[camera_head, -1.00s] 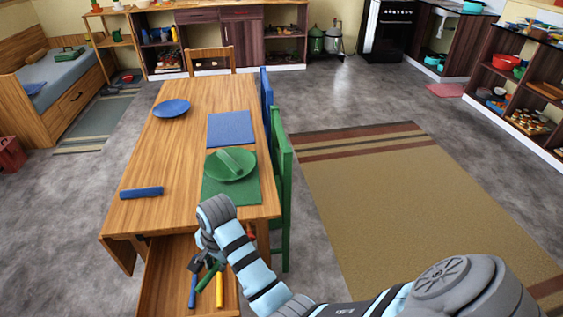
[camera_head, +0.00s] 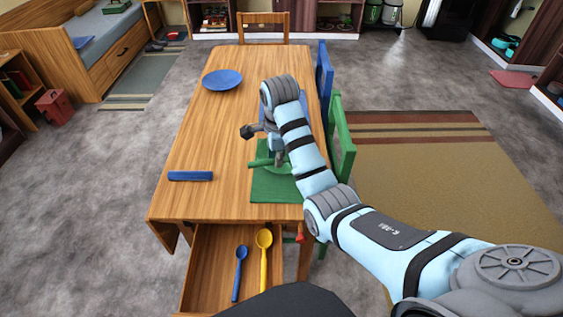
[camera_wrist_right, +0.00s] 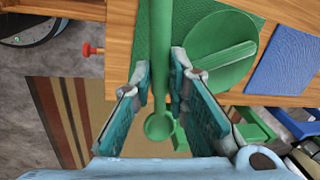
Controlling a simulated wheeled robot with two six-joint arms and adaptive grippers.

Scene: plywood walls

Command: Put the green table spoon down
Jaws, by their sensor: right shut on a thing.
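My right gripper (camera_head: 277,155) is over the near right part of the wooden table (camera_head: 225,120). In the right wrist view its fingers (camera_wrist_right: 162,80) are shut on the green table spoon (camera_wrist_right: 161,40). The spoon's bowl (camera_wrist_right: 158,126) points toward the bottom of that view. In the head view part of the spoon (camera_head: 262,162) shows left of the gripper, above the green mat (camera_head: 270,190). I cannot tell whether it touches the mat. The green plate (camera_wrist_right: 205,70) with a green bar on it lies beside the spoon. My left gripper is not in view.
The open drawer (camera_head: 208,270) holds a blue spoon (camera_head: 239,270) and a yellow spoon (camera_head: 264,260). A blue bar (camera_head: 190,176) and a blue plate (camera_head: 222,80) lie on the table. A green chair (camera_head: 342,145) stands at the right side. The table's left middle is clear.

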